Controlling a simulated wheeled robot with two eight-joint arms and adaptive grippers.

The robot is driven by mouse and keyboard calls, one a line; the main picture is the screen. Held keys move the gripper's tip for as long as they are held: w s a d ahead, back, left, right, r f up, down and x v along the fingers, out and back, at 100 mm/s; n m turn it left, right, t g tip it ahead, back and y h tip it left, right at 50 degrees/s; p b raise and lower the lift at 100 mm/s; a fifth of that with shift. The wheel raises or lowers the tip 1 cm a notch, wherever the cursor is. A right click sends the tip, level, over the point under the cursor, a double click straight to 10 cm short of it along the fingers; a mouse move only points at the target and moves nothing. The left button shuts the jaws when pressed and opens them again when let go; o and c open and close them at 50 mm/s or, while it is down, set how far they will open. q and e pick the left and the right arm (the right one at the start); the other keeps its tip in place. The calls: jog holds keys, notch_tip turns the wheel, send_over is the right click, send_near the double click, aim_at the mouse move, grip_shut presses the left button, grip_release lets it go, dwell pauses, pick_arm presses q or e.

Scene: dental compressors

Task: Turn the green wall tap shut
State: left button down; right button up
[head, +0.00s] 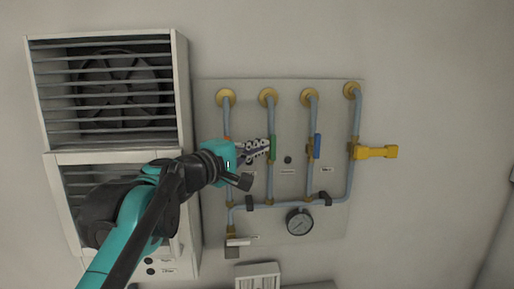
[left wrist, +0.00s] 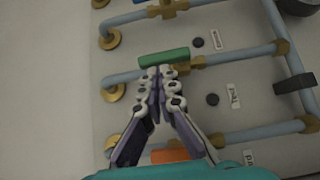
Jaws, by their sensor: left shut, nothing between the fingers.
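The green wall tap (head: 273,147) is a green lever on the second pipe from the left, lying along that pipe. In the left wrist view the green lever (left wrist: 164,58) lies just beyond the fingertips. My left gripper (head: 266,148) is shut and empty, with its tips right at the lever. In the left wrist view the shut fingers (left wrist: 160,72) appear to touch or nearly touch it; I cannot tell which. My right gripper is not in view.
An orange lever (left wrist: 171,155) and a blue lever (head: 317,146) flank the green one. A yellow handle (head: 376,152) sticks out sideways at right. A pressure gauge (head: 299,222) and black clamps sit below. A vented cabinet (head: 110,92) stands at left.

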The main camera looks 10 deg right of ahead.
pick_arm(q)
jog(key=shift+r, duration=0.1)
jog(key=shift+d+r+p, duration=0.1)
jog(key=shift+p, duration=0.35)
